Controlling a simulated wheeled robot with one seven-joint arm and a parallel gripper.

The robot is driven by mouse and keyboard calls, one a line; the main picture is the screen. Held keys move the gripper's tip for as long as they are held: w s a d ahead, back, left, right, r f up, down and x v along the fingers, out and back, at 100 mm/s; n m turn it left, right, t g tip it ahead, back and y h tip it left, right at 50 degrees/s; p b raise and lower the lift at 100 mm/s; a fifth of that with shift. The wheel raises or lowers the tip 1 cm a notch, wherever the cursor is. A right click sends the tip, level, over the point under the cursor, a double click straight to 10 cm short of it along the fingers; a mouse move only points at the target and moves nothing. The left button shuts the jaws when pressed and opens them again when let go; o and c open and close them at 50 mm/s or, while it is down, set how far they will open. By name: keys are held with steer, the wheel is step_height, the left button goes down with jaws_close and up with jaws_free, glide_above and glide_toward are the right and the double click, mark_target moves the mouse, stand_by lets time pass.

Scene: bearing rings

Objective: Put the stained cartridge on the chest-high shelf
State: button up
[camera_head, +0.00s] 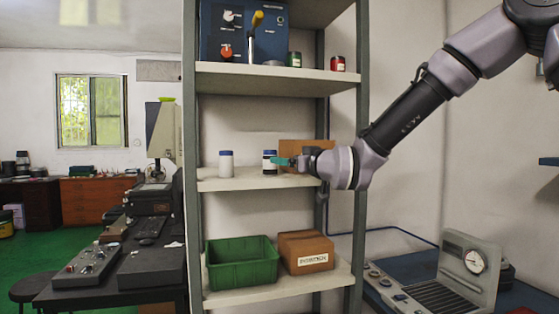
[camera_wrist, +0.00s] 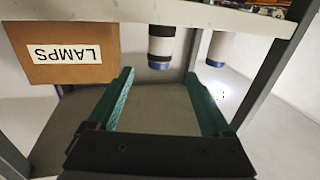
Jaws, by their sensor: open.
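Two white cartridges with dark blue caps stand upright on the middle shelf (camera_head: 240,181). The right one has a dark stain-like band around its body; this stained cartridge (camera_head: 270,164) also shows upside down in the wrist view (camera_wrist: 160,48). The plain cartridge (camera_head: 226,163) stands to its left, with a gap between them. My gripper (camera_head: 281,161) is open, with teal fingers just in front of the stained cartridge. In the wrist view the fingers (camera_wrist: 158,77) are spread and empty, with the stained cartridge ahead between their tips. I cannot tell whether they touch it.
A LAMPS box (camera_wrist: 85,52) stands on the same shelf beside the stained cartridge. The lower shelf holds a green crate (camera_head: 240,275) and a cardboard box (camera_head: 305,253). The upper shelf (camera_head: 240,71) holds a blue device and two small cans. Grey posts flank the shelves.

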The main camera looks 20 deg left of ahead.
steer(key=shift+v, duration=0.8)
steer(key=s+d+f+m+g+h, duration=0.15)
steer(key=d+m+h, duration=0.6)
steer(key=d, duration=2.05)
steer(key=s+d+f+m+g+h, duration=0.1)
steer(key=s+d+m+g+h, duration=0.2)
steer(key=s+d, duration=1.1)
steer(key=s+m+g, duration=0.1)
steer(key=s+m, duration=0.2)
steer(key=shift+s+d+f, duration=0.25)
steer(key=shift+s, duration=0.1)
steer(key=shift+a, duration=0.15)
